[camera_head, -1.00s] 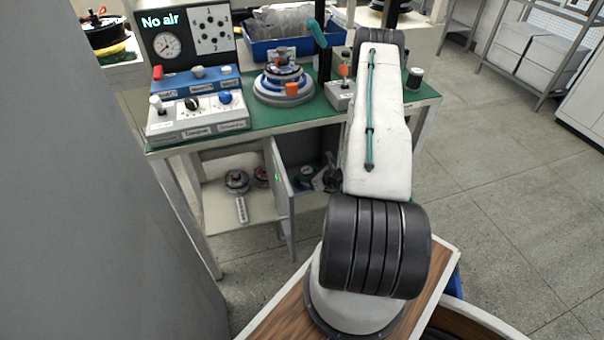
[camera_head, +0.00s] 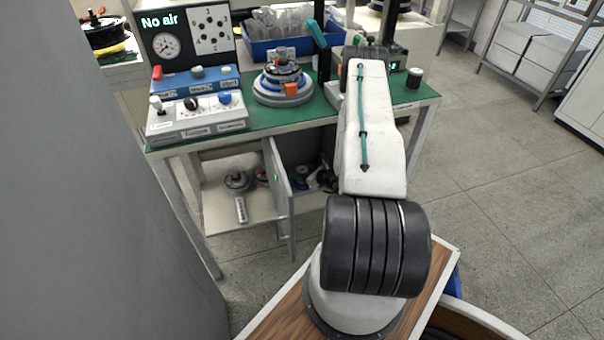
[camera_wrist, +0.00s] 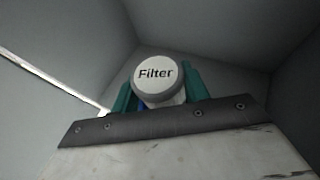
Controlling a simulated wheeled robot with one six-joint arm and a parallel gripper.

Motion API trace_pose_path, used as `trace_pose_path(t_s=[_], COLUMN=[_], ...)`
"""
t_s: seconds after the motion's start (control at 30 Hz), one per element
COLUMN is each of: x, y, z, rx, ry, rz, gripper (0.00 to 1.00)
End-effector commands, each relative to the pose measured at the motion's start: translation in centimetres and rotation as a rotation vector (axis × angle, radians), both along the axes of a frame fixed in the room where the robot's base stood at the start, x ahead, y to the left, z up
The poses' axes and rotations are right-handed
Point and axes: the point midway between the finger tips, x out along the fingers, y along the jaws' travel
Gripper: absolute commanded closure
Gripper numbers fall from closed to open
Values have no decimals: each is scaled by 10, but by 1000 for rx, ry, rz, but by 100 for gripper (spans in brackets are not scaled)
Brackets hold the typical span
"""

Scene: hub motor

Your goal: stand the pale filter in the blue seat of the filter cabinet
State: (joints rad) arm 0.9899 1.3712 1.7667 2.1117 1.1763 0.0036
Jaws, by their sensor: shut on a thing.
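The pale filter (camera_wrist: 155,80) shows in the wrist view as a round light cap with the word "Filter" on it. My gripper (camera_wrist: 159,94) is shut on it, with a teal finger on either side. A small bit of blue (camera_wrist: 142,107) shows beside the filter's lower left; I cannot tell whether it is the seat or whether the filter touches it. Grey walls surround the gripper in the wrist view. In the head view, an open grey cabinet door (camera_head: 279,198) stands under the bench. My arm hides the gripper and filter there.
The green bench (camera_head: 268,120) carries a control box (camera_head: 197,118), a round hub motor (camera_head: 283,85) and a blue bin (camera_head: 262,49). Round parts (camera_head: 237,180) lie on the shelf below. A panel (camera_head: 185,32) reads "No air". Open floor lies to the right.

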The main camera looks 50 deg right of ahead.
Motion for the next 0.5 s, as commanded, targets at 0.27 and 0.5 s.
trace_pose_path(t_s=[0.27,0.5], x=[0,-7], y=[0,-1], z=[0,5], rx=[0,1], ry=[0,1], rz=[0,-1], gripper=[33,33])
